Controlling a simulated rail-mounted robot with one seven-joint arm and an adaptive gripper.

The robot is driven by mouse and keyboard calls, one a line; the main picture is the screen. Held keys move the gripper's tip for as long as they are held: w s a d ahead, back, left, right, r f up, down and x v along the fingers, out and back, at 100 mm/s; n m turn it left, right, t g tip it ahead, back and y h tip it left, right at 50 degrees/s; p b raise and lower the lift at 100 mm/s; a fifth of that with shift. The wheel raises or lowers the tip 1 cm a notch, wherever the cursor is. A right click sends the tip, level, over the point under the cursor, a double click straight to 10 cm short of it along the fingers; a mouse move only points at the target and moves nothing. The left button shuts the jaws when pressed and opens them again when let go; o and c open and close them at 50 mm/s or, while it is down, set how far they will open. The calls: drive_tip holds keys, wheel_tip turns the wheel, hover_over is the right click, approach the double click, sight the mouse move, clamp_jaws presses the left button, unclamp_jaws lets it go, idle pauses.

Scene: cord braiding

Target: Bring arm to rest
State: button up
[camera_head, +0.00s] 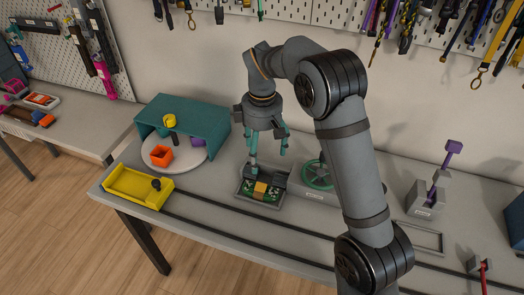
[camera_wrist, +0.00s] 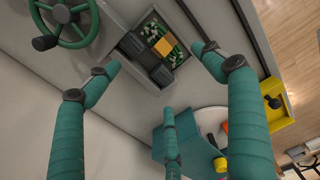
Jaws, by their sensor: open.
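My gripper (camera_head: 268,150) hangs pointing down over the bench at the centre of the head view, at the end of my grey arm. Its green fingers are spread apart and empty. In the wrist view the open fingers (camera_wrist: 160,85) frame a small tray (camera_wrist: 184,46) from above. The tray (camera_head: 240,194) holds a dark block with a yellow band and green patterned pieces. The gripper is above and slightly behind the tray, and I see no contact. My arm hides part of the bench to the right.
A teal stand (camera_head: 205,112) and a round plate with an orange open box (camera_head: 161,155) are on the left. A yellow tray (camera_head: 125,185) is at the front left. A green handwheel (camera_head: 318,175) is close right. A purple-handled lever (camera_head: 432,192) stands further right.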

sight(262, 186)
drive_tip(key=shift+f, duration=0.15)
wheel_tip(262, 186, down, 12)
drive_tip(key=shift+r+p, duration=0.15)
drive_tip(key=shift+p, duration=0.2)
drive_tip(key=shift+f+b, duration=0.4)
drive_tip(key=shift+f, duration=0.15)
drive_tip(key=shift+r, duration=0.1)
